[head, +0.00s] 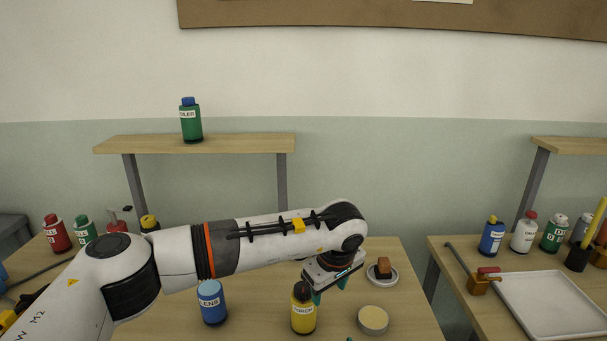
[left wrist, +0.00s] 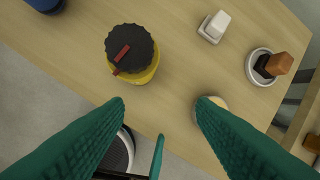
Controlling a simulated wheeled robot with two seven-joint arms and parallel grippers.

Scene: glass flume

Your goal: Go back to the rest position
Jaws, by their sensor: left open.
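My left arm reaches across the table from the left in the head view. Its gripper (head: 330,291) points down with teal fingers, just above and right of the yellow bottle (head: 303,314). In the left wrist view my left gripper (left wrist: 160,102) is open, with only table edge and floor between its fingertips. The yellow bottle (left wrist: 148,72), with a black cap, stands beyond them. A round tan disc (head: 373,321) is partly hidden by the right finger in the wrist view. A teal tip of what looks like my right gripper (head: 349,339) barely shows at the bottom edge; its opening is unclear.
A blue bottle (head: 211,303) stands left of the yellow one. A dish (head: 382,281) holding a brown block is behind the disc. A small white block (left wrist: 219,22) shows in the wrist view. A shelf (head: 200,143) bears a green bottle. A gap separates the right table with its tray (head: 550,305).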

